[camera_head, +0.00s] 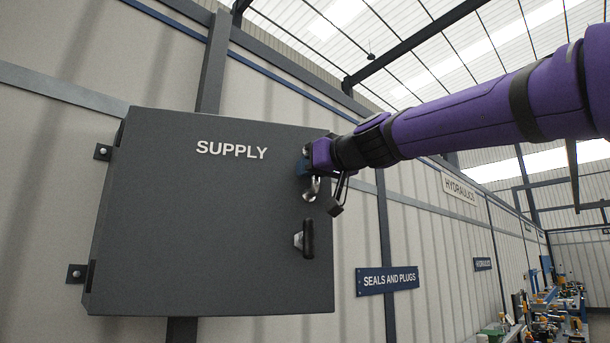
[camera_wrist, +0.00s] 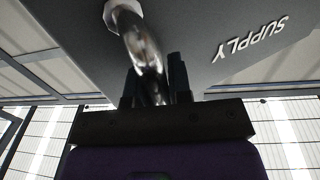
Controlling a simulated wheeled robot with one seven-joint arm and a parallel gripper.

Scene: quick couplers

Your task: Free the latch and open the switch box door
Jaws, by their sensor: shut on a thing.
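The dark grey switch box (camera_head: 200,220), lettered SUPPLY, hangs on the wall with its door closed. My gripper (camera_head: 308,168) is at the upper right edge of the door. In the wrist view my gripper (camera_wrist: 158,95) is shut on a shiny curved metal latch (camera_wrist: 143,45), beside a pale nut on the box face. The latch's lower end (camera_head: 312,189) shows below my gripper in the head view; its upper part is hidden. A black door handle (camera_head: 309,238) on a metal plate sits lower on the right edge.
Brackets (camera_head: 76,273) fix the box at its left side. A blue SEALS AND PLUGS sign (camera_head: 387,279) is on the wall to the right. A cluttered bench (camera_head: 555,315) stands far right. The space in front of the door looks clear.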

